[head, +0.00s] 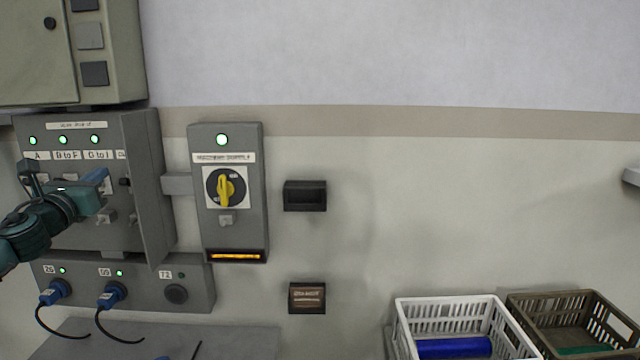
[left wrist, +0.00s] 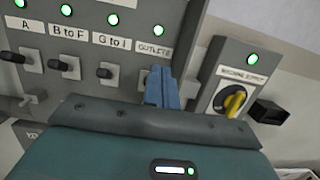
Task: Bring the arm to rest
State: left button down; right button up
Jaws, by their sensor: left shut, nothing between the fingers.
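My left arm comes in from the left in the head view, and its teal gripper (head: 98,177) is in front of the grey switch panel (head: 135,190). Its blue fingers are shut with nothing between them. In the left wrist view the shut fingers (left wrist: 160,88) point at the panel just below the "OUTLETS" label and hide what is behind them. I cannot tell whether they touch the panel. Toggle switches (left wrist: 105,72) show to their left under lit green lamps. My right gripper is not in view.
The machine supply box (head: 222,140) has a yellow rotary switch (head: 226,188) and a lit green lamp. Blue plugs (head: 112,294) with black cables sit in the socket strip below. A white crate (head: 450,302) and a brown crate (head: 570,297) stand at lower right. The middle wall is mostly clear.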

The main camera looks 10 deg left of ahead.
pick_arm(q)
jog(key=s+d+f+n+g+h, duration=0.2)
jog(key=d+f+n, duration=0.4)
jog(key=f, duration=0.6)
jog(key=s+d+f+n+g+h, duration=0.1)
jog(key=s+d+f+n+g, duration=0.15)
jog(key=d+f, duration=0.75)
jog(key=s+d+f+n+g+h, duration=0.15)
jog(key=d+f+n, duration=0.35)
jog(key=f, duration=0.9)
jog(key=s+d+f+n+g+h, duration=0.1)
jog(key=s+d+f+n+g, duration=0.1)
jog(key=s+d+f+n, duration=0.4)
jog(key=s+d+f+n+g+h, duration=0.1)
jog(key=s+d+f+n+h, duration=0.1)
jog(key=s+d+f+n, duration=0.5)
jog(key=s+d+n, duration=0.4)
jog(key=s+d, duration=0.4)
jog(key=d, duration=0.1)
jog(key=shift+s+g, duration=0.35)
jog(key=shift+g, duration=0.05)
